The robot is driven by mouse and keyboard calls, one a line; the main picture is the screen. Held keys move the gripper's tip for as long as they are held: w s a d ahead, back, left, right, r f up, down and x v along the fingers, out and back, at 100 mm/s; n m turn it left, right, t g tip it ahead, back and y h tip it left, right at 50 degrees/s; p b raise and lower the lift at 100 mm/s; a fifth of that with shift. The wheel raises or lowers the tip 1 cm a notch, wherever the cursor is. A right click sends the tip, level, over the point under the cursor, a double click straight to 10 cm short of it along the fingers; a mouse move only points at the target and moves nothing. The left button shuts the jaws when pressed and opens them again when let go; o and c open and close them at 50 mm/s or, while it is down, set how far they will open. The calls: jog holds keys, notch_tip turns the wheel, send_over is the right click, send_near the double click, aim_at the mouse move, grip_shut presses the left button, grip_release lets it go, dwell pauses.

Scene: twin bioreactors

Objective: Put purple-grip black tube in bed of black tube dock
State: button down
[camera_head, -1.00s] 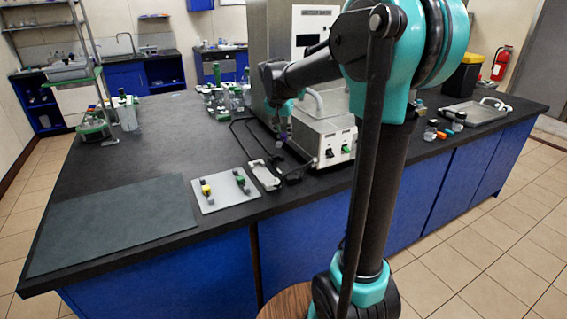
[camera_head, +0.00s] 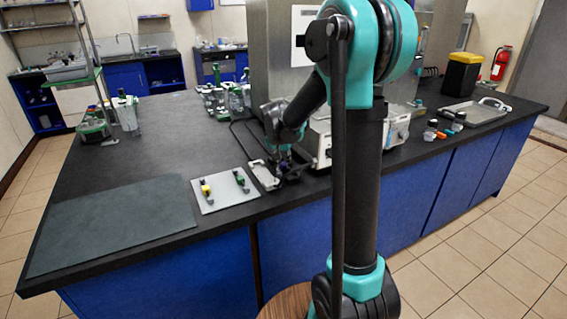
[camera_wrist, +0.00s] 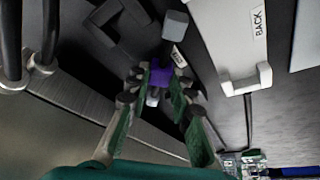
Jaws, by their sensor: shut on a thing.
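My gripper (camera_head: 284,166) is low over the bench, in front of the white instrument, in the head view. In the wrist view my gripper (camera_wrist: 157,88) is shut on a small purple grip (camera_wrist: 160,77). This is the purple-grip black tube; its black length is hard to tell from the dark surroundings. A dark angular bracket (camera_wrist: 112,28) shows beyond the fingers, at upper left in the wrist view. It may be the black tube dock, but I cannot tell. My arm and gripper hide part of this area in the head view.
A light grey frame (camera_head: 264,176) lies left of my gripper. A grey plate (camera_head: 213,205) with yellow and green pieces is farther left, beside a dark mat (camera_head: 110,228). A white body marked "BACK" (camera_wrist: 228,40) stands close on the right in the wrist view.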

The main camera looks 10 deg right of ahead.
jog(key=c, duration=1.3)
grip_release()
jog(key=shift+f, duration=0.1)
jog(key=shift+c, duration=0.2)
jog(key=v, duration=1.2)
jog(key=s+d+f, duration=0.1)
jog(key=s+f, duration=0.1)
jog(key=s, duration=0.1)
jog(key=s+d+f+n, duration=0.1)
jog(key=s+d+f, duration=0.1)
jog(key=s+f, duration=0.1)
jog(key=s+d+f+n, duration=0.1)
jog(key=s+f, duration=0.1)
jog(key=s, duration=0.3)
jog(key=shift+s+d+f+y, duration=0.15)
jog(key=shift+f+y, duration=0.15)
jog(key=shift+y, duration=0.1)
jog(key=s+f+n, duration=0.1)
jog(key=s+f, duration=0.4)
jog(key=s, duration=0.2)
jog(key=s+d+f+n+y, duration=0.1)
jog(key=s+f+n, duration=0.1)
jog(key=s+f, duration=0.3)
jog(key=s, duration=0.2)
jog(key=shift+s+d, duration=0.25)
jog(key=shift+s, duration=0.1)
